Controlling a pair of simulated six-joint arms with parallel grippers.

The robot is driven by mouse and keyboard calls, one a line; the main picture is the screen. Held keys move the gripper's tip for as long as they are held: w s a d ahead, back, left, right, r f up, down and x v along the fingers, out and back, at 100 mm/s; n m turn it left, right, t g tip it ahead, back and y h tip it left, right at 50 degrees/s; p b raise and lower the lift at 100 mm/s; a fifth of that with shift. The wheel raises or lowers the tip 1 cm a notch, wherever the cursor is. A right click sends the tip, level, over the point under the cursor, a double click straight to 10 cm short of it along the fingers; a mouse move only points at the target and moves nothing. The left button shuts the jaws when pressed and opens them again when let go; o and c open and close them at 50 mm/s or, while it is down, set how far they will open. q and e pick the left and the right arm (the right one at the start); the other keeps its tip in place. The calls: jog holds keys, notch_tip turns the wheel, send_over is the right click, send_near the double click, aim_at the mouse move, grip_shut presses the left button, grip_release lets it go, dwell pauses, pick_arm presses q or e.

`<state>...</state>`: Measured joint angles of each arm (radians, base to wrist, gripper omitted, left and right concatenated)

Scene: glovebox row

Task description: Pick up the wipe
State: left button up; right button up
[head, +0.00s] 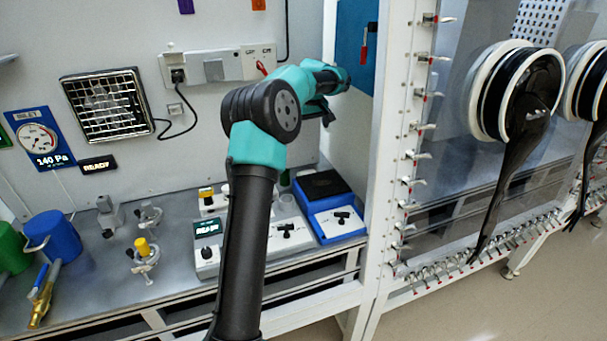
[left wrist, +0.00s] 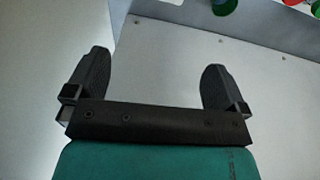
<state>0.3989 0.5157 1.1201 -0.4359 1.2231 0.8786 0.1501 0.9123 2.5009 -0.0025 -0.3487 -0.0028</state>
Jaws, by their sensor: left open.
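I cannot make out a wipe in either view. In the head view my left arm rises from the bottom edge, and my left gripper (head: 325,110) is at its far end, up in front of the wall beside the white frame. It is small and partly hidden there by the teal wrist. In the left wrist view my left gripper (left wrist: 157,62) has its two dark fingers wide apart, with nothing between them and a plain grey surface beyond. My right gripper is in neither view.
The white upright (head: 385,170) with clamps stands right of my arm, before black gloves (head: 530,110).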

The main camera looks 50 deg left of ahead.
pick_arm(q)
jog(key=f, duration=0.2)
jog(key=s+f, duration=0.1)
jog(key=shift+a+f+g, duration=0.1)
jog(key=shift+a+g, duration=0.2)
jog(key=shift+a, duration=0.05)
send_over(307, 171)
notch_tip(307, 171, down, 12)
jog(key=shift+s+f, duration=0.1)
jog(key=shift+s, duration=0.05)
dwell(0.3)
jog(key=shift+w+a+f, duration=0.1)
jog(key=shift+w+f, duration=0.1)
jog(key=shift+f, duration=1.1)
jog(key=shift+w+a+f, duration=0.1)
jog(key=shift+w+f, duration=0.05)
jog(key=shift+f, duration=1.1)
jog(key=shift+d, duration=0.1)
jog(key=shift+c, duration=0.3)
